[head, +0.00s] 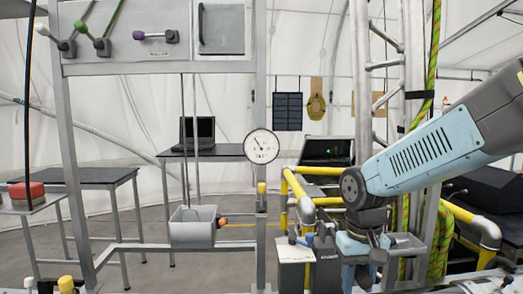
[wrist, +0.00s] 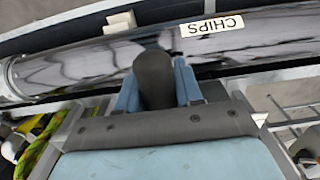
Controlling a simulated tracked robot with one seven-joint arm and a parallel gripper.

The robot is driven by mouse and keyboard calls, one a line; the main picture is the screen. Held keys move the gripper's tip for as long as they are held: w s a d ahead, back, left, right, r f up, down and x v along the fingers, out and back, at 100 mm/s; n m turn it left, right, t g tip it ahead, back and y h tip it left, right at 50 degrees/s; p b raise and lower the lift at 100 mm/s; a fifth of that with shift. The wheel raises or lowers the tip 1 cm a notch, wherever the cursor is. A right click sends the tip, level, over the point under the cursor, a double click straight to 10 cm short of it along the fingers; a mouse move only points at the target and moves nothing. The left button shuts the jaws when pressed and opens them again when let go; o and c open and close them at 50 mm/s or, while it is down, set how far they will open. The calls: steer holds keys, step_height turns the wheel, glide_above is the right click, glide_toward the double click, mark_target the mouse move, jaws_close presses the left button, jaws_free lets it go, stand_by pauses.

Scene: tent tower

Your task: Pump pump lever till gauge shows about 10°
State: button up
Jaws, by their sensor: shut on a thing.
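The round white gauge (head: 262,146) is on the metal frame's upright in the middle of the head view. Its thin needle points up and to the left; the scale is too small to read. My gripper (wrist: 156,85) has its two blue fingers on either side of a dark rounded grip, which looks like the end of the pump lever (wrist: 154,75). The fingers are shut on it. In the head view my gripper (head: 362,250) is low at the right, beside the grey boxes; the lever cannot be made out there.
Yellow pipes (head: 300,190) stand close left of my gripper. A panel with several levers (head: 155,36) is at upper left, above a grey bin (head: 192,232). Tables with laptops stand behind.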

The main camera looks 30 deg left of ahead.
steer(key=shift+w+r, duration=0.2)
steer(key=shift+r, duration=1.95)
steer(key=shift+w+a+r, duration=0.15)
steer(key=shift+w+r, duration=0.1)
steer(key=shift+r, duration=0.55)
steer(key=shift+w+a+r, duration=0.2)
steer(key=shift+w+r, duration=0.05)
steer(key=shift+r, duration=0.5)
steer(key=shift+w+a+r, duration=0.15)
steer(key=shift+w+r, duration=0.1)
steer(key=shift+r, duration=0.55)
